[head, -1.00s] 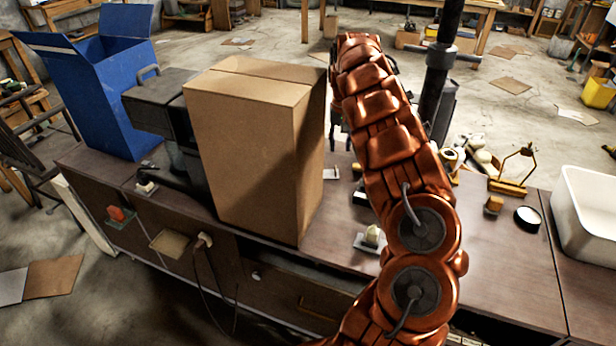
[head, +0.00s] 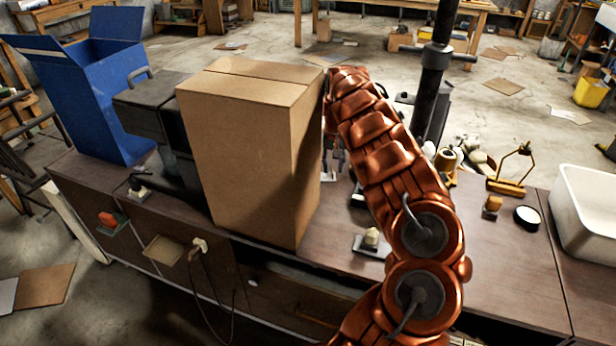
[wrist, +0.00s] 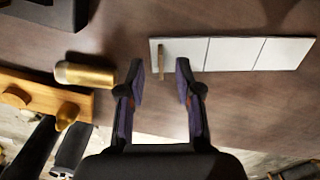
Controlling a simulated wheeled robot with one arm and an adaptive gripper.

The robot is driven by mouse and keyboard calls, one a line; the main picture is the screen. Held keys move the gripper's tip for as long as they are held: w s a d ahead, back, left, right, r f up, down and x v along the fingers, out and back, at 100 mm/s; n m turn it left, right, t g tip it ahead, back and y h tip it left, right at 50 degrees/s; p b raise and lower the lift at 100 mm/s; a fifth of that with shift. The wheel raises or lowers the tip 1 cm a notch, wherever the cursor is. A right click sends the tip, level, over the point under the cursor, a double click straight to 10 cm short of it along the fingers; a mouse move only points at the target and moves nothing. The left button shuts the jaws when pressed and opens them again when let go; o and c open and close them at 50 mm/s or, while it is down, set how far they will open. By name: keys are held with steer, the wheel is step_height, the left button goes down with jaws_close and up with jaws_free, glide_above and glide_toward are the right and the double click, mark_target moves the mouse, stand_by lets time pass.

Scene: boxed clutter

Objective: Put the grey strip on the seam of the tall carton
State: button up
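The tall brown carton (head: 245,150) stands upright on the workbench in the head view, with a seam across its closed top. In the wrist view a flat light grey strip (wrist: 235,54), marked by two cross lines, lies on the brown bench top.
A blue open box (head: 95,85) and a dark machine (head: 160,110) stand left of the carton. A yellow-brown wooden piece (wrist: 45,95) and a brass-coloured cylinder (wrist: 85,75) lie left of my gripper. A white tub (head: 585,215) is at the far right.

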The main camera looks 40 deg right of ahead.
steer(key=shift+f, duration=0.65)
jaws_close()
steer(key=shift+r, duration=0.15)
step_height(320, 180, up, 18)
stand_by(0.4)
